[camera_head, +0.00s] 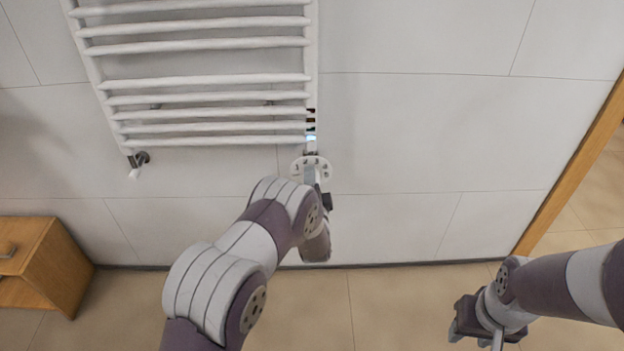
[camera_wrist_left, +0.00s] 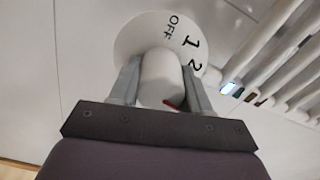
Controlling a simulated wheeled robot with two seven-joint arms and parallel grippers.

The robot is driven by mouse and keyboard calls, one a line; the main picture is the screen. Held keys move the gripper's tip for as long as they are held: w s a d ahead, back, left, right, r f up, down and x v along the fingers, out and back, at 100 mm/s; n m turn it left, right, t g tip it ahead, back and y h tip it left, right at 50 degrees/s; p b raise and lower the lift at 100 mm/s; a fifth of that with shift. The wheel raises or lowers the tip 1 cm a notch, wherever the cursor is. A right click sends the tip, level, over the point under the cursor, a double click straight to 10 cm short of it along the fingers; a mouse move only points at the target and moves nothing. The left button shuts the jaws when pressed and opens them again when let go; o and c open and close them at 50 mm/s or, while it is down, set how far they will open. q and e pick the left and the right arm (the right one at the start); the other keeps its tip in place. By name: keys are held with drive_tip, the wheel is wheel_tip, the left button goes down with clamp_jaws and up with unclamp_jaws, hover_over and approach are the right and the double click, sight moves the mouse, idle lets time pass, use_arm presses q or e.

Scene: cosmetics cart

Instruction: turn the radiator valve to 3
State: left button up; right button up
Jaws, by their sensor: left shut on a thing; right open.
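The radiator valve has a white round dial (camera_wrist_left: 135,38) with the marks OFF, 1 and 2 readable in the left wrist view. In the head view the dial (camera_head: 299,166) sits at the lower right corner of the white towel radiator (camera_head: 205,83). My left gripper (camera_wrist_left: 160,80) is shut on the white valve knob (camera_wrist_left: 158,72), one finger on each side. A red mark shows on the knob near the right finger. The 3 is not readable in either view. My right gripper (camera_head: 487,338) is open and empty, low at the right, away from the valve.
Small coloured patches (camera_head: 311,128) show on the radiator's right upright, just above the valve. A wooden cabinet (camera_head: 55,262) stands at the left. The tiled wall right of the valve is clear.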

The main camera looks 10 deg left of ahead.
use_arm(q)
drive_tip(key=shift+d+m, duration=0.1)
drive_tip(key=shift+m, duration=0.4)
drive_tip(key=o, duration=1)
drive_tip(key=shift+s+d, duration=0.1)
drive_tip(key=shift+s, duration=0.15)
drive_tip(key=p+v, duration=0.3)
drive_tip(key=v, duration=0.9)
drive_tip(key=shift+s+p, duration=0.1)
drive_tip(key=shift+p, duration=0.25)
